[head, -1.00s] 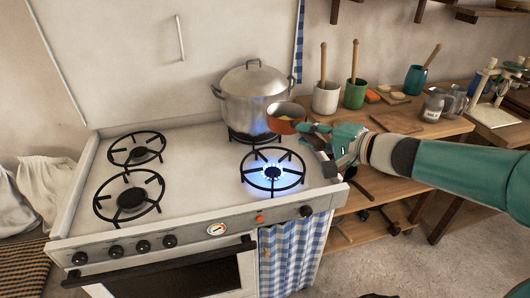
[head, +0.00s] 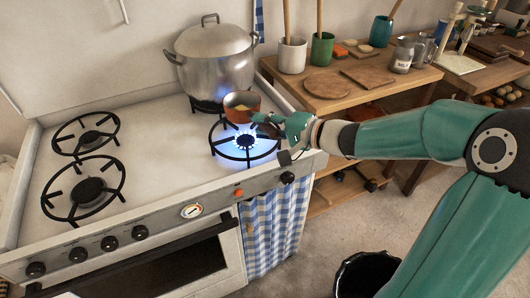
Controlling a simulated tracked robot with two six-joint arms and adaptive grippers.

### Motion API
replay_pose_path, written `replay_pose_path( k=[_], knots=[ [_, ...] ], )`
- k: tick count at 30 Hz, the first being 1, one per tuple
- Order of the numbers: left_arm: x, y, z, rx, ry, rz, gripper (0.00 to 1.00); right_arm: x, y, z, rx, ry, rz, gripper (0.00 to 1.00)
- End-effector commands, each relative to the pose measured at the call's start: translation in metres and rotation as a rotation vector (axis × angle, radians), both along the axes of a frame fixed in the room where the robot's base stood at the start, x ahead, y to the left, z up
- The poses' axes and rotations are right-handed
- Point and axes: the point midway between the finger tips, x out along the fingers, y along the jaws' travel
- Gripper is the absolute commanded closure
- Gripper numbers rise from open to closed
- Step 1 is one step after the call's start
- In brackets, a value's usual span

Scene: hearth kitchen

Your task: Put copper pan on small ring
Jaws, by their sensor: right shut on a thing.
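The copper pan (head: 241,113) is small, with something pale yellow inside. My right gripper (head: 266,125) is shut on the pan, at its right side; the handle is mostly hidden by the fingers. The pan appears above the back part of the lit front-right ring (head: 246,143), which burns blue. I cannot tell whether it touches the grate. The back-left ring (head: 86,135) looks smaller than the front-left ring (head: 83,190); both are unlit and bare. My left gripper is not in view.
A large lidded steel pot (head: 215,68) stands on the back-right ring, close behind the pan. The right worktop (head: 370,98) holds boards (head: 327,86), a white crock (head: 292,56) and a green crock (head: 322,50). The left of the stove top is clear.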

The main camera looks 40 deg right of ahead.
Motion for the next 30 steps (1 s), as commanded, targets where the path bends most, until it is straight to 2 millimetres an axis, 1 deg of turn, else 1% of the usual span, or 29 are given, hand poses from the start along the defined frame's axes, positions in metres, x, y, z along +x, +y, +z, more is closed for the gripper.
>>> replay_pose_path(
  k=[1, 5, 7, 12, 15, 18, 24, 25, 29, 30],
  knots=[
    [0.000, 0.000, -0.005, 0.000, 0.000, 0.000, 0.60, 0.000, 0.000, -0.008, 0.000, -0.001, 0.000, 1.00],
    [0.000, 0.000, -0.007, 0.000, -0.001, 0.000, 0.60, 0.000, 0.000, -0.013, 0.000, -0.003, 0.000, 1.00],
    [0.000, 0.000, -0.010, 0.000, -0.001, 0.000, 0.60, 0.000, 0.000, -0.020, 0.000, -0.002, -0.001, 1.00],
    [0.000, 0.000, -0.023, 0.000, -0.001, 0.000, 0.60, 0.000, 0.000, -0.050, 0.002, 0.001, 0.000, 1.00],
    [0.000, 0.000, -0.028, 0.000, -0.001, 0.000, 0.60, 0.000, 0.000, -0.063, 0.002, -0.002, 0.000, 1.00],
    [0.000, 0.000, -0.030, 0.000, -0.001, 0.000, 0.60, 0.000, 0.000, -0.069, 0.000, -0.003, 0.000, 1.00],
    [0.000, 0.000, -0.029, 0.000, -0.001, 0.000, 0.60, 0.000, 0.000, -0.069, -0.001, -0.001, -0.001, 1.00],
    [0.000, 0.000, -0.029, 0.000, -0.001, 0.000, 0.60, 0.000, 0.000, -0.070, 0.001, 0.001, 0.000, 0.74],
    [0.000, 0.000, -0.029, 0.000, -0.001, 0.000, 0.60, 0.000, 0.000, -0.070, 0.001, 0.001, 0.000, 0.53],
    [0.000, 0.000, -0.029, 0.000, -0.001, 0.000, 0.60, 0.000, 0.000, -0.070, 0.001, 0.001, 0.000, 0.51]
  ],
)
